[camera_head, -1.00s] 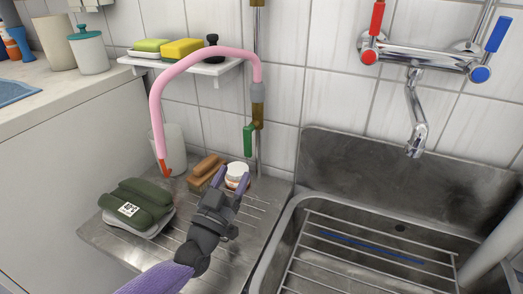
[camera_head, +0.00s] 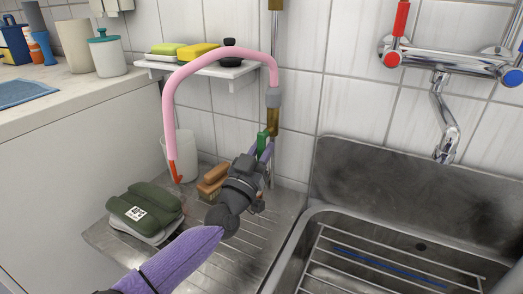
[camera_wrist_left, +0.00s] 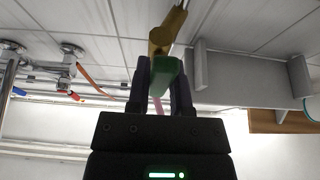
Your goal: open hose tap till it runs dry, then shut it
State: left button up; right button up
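The hose tap has a green handle (camera_head: 262,139) on a brass body (camera_head: 272,121) on the wall pipe. A pink hose (camera_head: 167,110) arches from it to the left and hangs with its red end (camera_head: 176,171) down by a white cup. My left gripper (camera_head: 261,149) is at the green handle, which partly hides behind it. In the left wrist view the green handle (camera_wrist_left: 165,76) lies between the two dark fingers (camera_wrist_left: 161,95); whether they press on it is unclear. I cannot make out water at the hose end. My right gripper is not in view.
A green-topped item (camera_head: 146,207) and brown brushes (camera_head: 213,180) sit on the metal drainboard (camera_head: 110,244). A small shelf (camera_head: 235,72) with sponges is above. The sink (camera_head: 318,212), with a rack in it, and a mixer tap (camera_head: 450,60) are to the right.

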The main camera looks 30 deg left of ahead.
pick_arm(q)
grip_shut()
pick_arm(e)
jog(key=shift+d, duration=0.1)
